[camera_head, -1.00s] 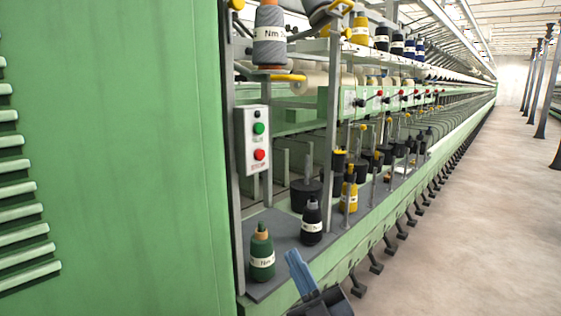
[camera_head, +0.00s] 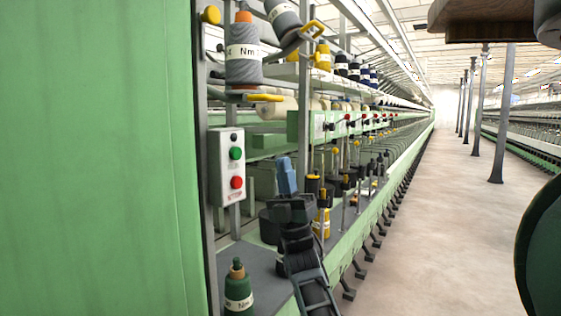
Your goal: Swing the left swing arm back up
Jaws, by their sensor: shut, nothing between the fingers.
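The left swing arm, with its yellow handle (camera_head: 264,98), sits level at the upper left of the frame, and a grey yarn cone (camera_head: 245,65) stands upright above it. A second swing arm with a yellow handle (camera_head: 313,29) is to its right and higher, beside a tilted grey cone (camera_head: 284,17). My gripper (camera_head: 287,168) points up with its blue fingers together and empty. In the picture it is below and right of the left handle, apart from it. My wrist hides part of the shelf and the bobbins behind.
A switch box (camera_head: 228,167) with green and red buttons hangs on the post left of my gripper. A green bobbin (camera_head: 238,290) stands on the grey shelf (camera_head: 255,268). A green panel (camera_head: 95,160) fills the left. The aisle floor (camera_head: 430,235) is open on the right.

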